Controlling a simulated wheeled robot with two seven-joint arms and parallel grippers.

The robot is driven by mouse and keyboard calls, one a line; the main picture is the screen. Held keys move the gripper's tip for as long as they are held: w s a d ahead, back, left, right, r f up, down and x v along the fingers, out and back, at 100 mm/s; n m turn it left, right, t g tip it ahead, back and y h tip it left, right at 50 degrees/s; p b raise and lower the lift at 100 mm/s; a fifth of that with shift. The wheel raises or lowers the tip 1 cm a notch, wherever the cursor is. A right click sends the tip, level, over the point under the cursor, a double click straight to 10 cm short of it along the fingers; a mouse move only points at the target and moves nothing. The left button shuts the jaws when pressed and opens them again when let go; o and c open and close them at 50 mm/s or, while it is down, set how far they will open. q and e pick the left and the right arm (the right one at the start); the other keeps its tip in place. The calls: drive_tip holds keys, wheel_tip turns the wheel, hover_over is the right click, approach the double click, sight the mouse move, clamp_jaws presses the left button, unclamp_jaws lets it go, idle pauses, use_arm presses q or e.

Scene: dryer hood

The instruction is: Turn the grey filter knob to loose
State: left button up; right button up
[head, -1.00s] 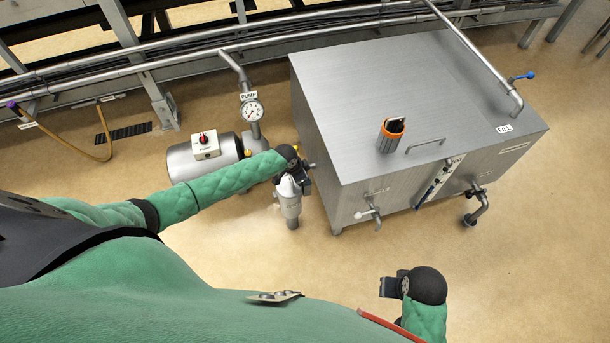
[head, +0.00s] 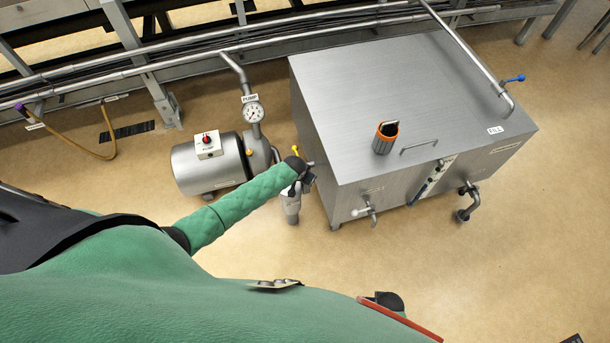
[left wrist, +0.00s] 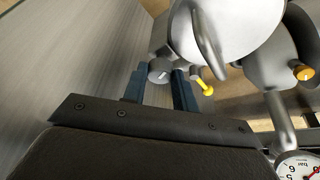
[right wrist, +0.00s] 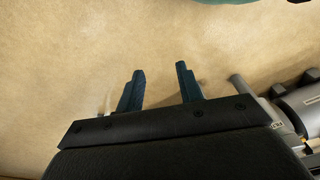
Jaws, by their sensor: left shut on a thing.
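The grey filter knob (left wrist: 160,70) shows in the left wrist view as a small round knob with a pale mark on its face. My left gripper (left wrist: 158,78) is shut on it, one finger on each side. In the head view my left gripper (head: 307,178) is beside the top of the filter housing (head: 291,208), near the tank's left corner, and my arm hides the knob there. My right gripper (right wrist: 160,80) is open and empty above bare floor in the right wrist view. Only its dark wrist shows at the bottom of the head view.
The steel tank (head: 400,100) stands right of the filter. The pump (head: 208,167) with its gauge (head: 253,112) is on the left. A yellow handle (left wrist: 206,88) lies close to my left fingers. An orange-rimmed cup (head: 386,138) stands on the tank lid.

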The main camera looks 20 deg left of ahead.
use_arm(q)
drive_tip(key=shift+n, duration=0.4)
use_arm(e)
drive_tip(key=shift+s+d+f, duration=0.1)
drive_tip(key=shift+d+f, duration=0.1)
drive_tip(key=shift+f, duration=0.6)
use_arm(q)
drive_tip(key=o, duration=1)
drive_tip(key=shift+r, duration=0.1)
drive_tip(key=shift+s+r, duration=0.3)
drive_tip(key=shift+r, duration=0.25)
drive_tip(key=shift+b+v, duration=0.4)
drive_tip(key=shift+v, duration=2.75)
use_arm(e)
drive_tip(key=shift+s+a+r, duration=0.1)
drive_tip(key=shift+a+r, duration=0.15)
drive_tip(key=shift+r, duration=0.55)
drive_tip(key=shift+s+a+r, duration=0.1)
drive_tip(key=shift+a+r, duration=0.1)
drive_tip(key=shift+r, duration=0.55)
